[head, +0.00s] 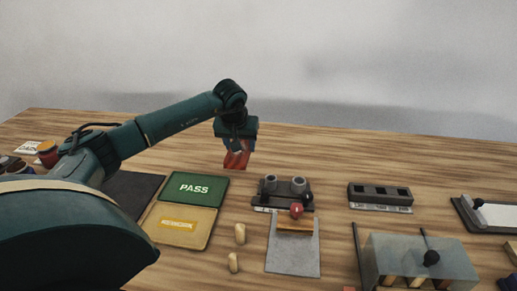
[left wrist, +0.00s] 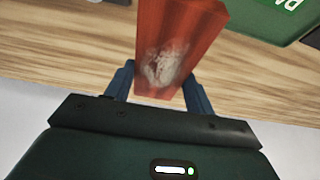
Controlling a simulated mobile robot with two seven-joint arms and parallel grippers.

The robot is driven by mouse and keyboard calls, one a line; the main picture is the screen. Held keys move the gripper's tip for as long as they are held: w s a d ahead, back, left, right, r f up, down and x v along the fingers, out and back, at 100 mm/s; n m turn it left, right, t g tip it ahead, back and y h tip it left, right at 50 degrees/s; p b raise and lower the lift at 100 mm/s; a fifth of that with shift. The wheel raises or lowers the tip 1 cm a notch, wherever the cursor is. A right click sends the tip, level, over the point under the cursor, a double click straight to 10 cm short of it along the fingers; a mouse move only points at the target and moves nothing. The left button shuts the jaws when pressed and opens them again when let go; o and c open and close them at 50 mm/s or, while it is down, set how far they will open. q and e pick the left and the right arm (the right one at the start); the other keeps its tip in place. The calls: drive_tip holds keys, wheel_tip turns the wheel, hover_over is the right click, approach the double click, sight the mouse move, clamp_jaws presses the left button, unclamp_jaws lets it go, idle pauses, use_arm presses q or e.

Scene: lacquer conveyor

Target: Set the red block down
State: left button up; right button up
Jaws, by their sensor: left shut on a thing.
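My left gripper (head: 238,146) is shut on the red block (head: 236,160) and points down behind the green PASS tray. The block hangs below the fingers, a little tilted in the head view. Whether its lower end touches the table is hard to tell. In the left wrist view the red block (left wrist: 178,50) sits between the two blue fingers of the left gripper (left wrist: 158,85), with a pale, worn patch on its face. The green PASS tray (head: 222,182) lies nearer, to the left of the block. My right gripper is not in view.
A yellow tray (head: 155,229) adjoins the PASS tray in front. A dark holder (head: 267,203) with two grey cups stands right of it, behind a grey mat (head: 292,262). A black slotted rack (head: 380,207) and a grey box (head: 455,262) stand farther right. Bare wood surrounds the block.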

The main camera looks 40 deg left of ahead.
use_arm(q)
drive_tip(key=shift+r, duration=0.55)
drive_tip(key=shift+d, duration=0.3)
drive_tip(key=s+d+m+p, duration=0.1)
drive_tip(key=s+d+m, duration=0.1)
drive_tip(key=s+d, duration=0.3)
drive_tip(key=s+d+r+m+h+p, duration=0.1)
drive_tip(key=s+d, duration=0.4)
drive_tip(key=d, duration=0.7)
drive_tip(key=s+d+r+m+h+p, duration=0.1)
drive_tip(key=s+d+m, duration=0.1)
drive_tip(key=s+d, duration=0.3)
drive_tip(key=d, duration=0.3)
drive_tip(key=shift+d+m+t, duration=0.3)
drive_tip(key=shift+d+m, duration=0.05)
drive_tip(key=shift+m, duration=0.05)
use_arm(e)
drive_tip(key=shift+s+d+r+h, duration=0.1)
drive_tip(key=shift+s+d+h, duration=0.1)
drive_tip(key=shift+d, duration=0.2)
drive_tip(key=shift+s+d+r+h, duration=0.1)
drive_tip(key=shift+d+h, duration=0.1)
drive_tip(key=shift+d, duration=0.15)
use_arm(q)
drive_tip(key=shift+s, duration=0.1)
